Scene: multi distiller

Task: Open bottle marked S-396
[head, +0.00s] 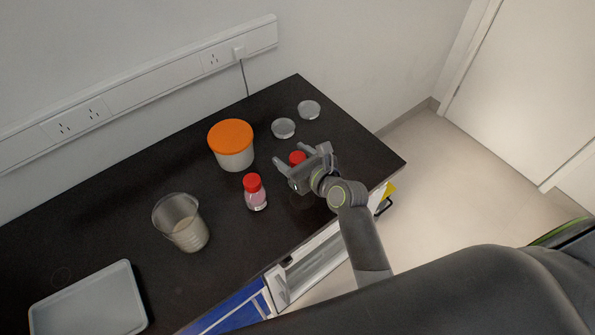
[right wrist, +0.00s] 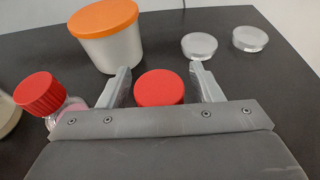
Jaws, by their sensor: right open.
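Two red-capped bottles stand on the black bench. One bottle (head: 256,198) with pinkish contents stands in the open; in the right wrist view it (right wrist: 38,96) is at the left edge. Of the other bottle, only the red cap (head: 297,157) shows; its body is hidden by my gripper. My right gripper (head: 291,153) is open, with its fingers on either side of this second cap. The right wrist view shows the cap (right wrist: 159,88) between the two fingers, with gaps on both sides. No marking S-396 is readable on either bottle. My left gripper is out of view.
A white tub with an orange lid (head: 231,135) stands behind the bottles. Two clear dishes (head: 283,128) (head: 309,109) lie towards the back right. A beaker (head: 181,222) and a grey tray (head: 90,302) are to the left. The bench's right edge (head: 392,172) is close to my gripper.

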